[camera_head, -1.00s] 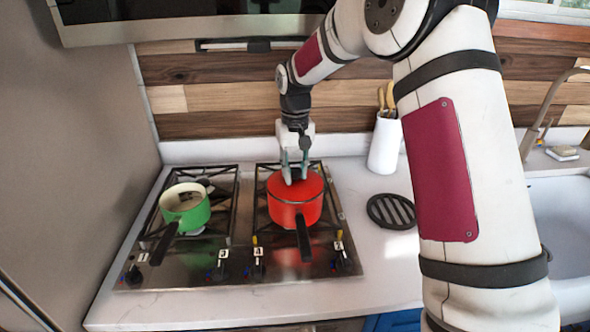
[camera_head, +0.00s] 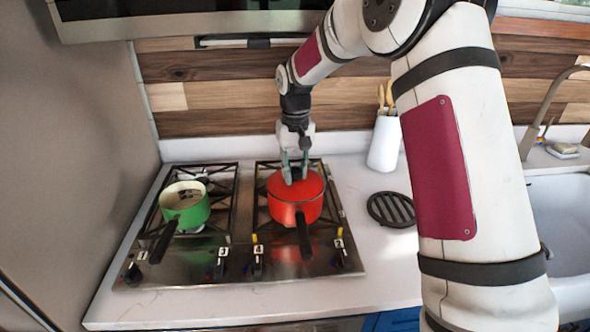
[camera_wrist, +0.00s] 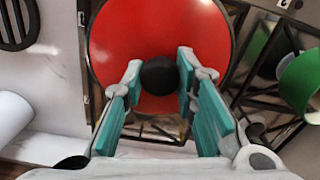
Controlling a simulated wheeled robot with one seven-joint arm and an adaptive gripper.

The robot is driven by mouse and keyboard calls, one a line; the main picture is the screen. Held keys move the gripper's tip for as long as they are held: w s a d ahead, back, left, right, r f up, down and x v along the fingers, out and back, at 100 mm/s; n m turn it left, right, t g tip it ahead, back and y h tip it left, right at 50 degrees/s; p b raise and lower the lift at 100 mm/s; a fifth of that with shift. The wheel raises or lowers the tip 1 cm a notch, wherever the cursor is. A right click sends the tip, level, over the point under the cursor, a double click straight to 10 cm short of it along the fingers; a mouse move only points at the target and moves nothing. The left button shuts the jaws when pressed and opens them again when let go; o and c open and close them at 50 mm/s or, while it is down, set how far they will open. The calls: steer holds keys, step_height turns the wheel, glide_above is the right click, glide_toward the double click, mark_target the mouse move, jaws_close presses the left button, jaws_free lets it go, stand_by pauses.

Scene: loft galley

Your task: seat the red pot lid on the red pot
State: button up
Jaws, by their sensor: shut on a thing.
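The red pot (camera_head: 295,208) stands on the right side of the stove, its black handle pointing to the front. The red pot lid (camera_head: 309,185) lies over the pot's top and looks about level with the rim. In the wrist view the lid (camera_wrist: 200,32) is a broad red disc with a round black knob (camera_wrist: 159,76). My gripper (camera_head: 294,178) points down over the pot and is shut on the knob. In the wrist view my gripper's teal-padded fingers (camera_wrist: 158,80) stand on both sides of the knob. I cannot tell whether the lid is fully down, as most of the rim is hidden.
A green pot (camera_head: 186,210) stands open on the stove's left side. A black round trivet (camera_head: 391,210) lies right of the stove (camera_head: 225,262). A white utensil holder (camera_head: 384,146) stands behind the trivet. A sink is at the far right.

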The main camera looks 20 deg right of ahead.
steer(key=o, duration=1.1)
steer(key=shift+r, duration=0.1)
